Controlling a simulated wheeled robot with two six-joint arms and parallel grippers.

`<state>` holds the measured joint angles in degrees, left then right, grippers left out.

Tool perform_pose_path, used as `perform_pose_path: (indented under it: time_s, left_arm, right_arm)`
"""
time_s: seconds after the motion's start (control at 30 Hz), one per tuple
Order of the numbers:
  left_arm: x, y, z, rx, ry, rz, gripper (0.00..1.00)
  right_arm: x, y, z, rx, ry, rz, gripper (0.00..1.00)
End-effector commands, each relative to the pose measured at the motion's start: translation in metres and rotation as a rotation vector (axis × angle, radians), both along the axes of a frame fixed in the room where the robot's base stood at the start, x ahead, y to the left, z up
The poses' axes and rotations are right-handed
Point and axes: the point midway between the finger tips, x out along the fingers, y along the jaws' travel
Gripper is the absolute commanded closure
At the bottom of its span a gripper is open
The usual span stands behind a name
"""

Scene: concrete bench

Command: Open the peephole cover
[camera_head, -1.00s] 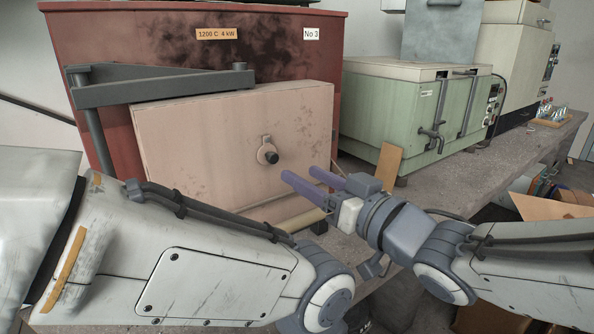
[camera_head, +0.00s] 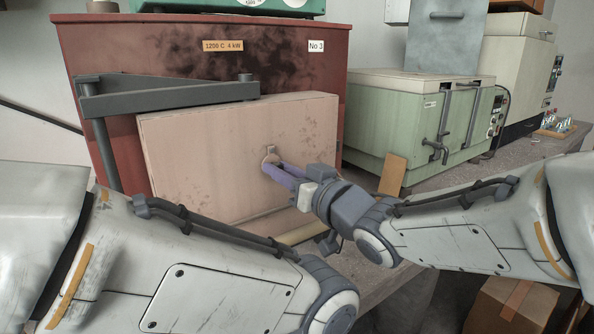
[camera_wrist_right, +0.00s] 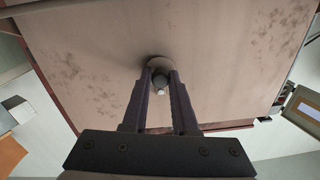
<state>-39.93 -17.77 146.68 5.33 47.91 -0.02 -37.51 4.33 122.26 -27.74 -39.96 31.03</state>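The peephole cover (camera_head: 271,156) is a small round metal piece with a tab at its top and a dark knob, on the pale pink furnace door (camera_head: 195,150). My right gripper (camera_head: 273,169) is at it, hiding most of the knob in the head view. In the right wrist view the two purple-grey fingers (camera_wrist_right: 160,76) stand apart, one on each side of the knob (camera_wrist_right: 160,86), with the cover (camera_wrist_right: 158,63) just beyond. I cannot tell whether the fingers touch the knob. My left arm shows at lower left; its gripper is out of view.
The red furnace (camera_head: 300,65) stands behind the door. A dark hinge arm (camera_head: 170,98) runs above the door. A green box furnace (camera_head: 385,115) and an orange-brown board (camera_head: 393,175) stand to the right. A cardboard box (camera_head: 510,305) is low at right.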

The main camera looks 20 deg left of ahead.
Motion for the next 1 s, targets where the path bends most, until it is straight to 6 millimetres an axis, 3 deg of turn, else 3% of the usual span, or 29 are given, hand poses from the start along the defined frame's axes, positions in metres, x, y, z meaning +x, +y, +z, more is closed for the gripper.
perform_pose_path:
  time_s: [0.47,1.0]
  left_arm:
    - [0.000,0.000,-0.003,0.000,0.000,0.000,1.00]
    - [0.000,0.000,-0.021,0.000,0.000,0.000,1.00]
  right_arm:
    - [0.000,0.000,0.000,-0.033,-0.045,0.003,1.00]
    - [0.009,-0.007,0.003,-0.301,-0.391,0.004,1.00]
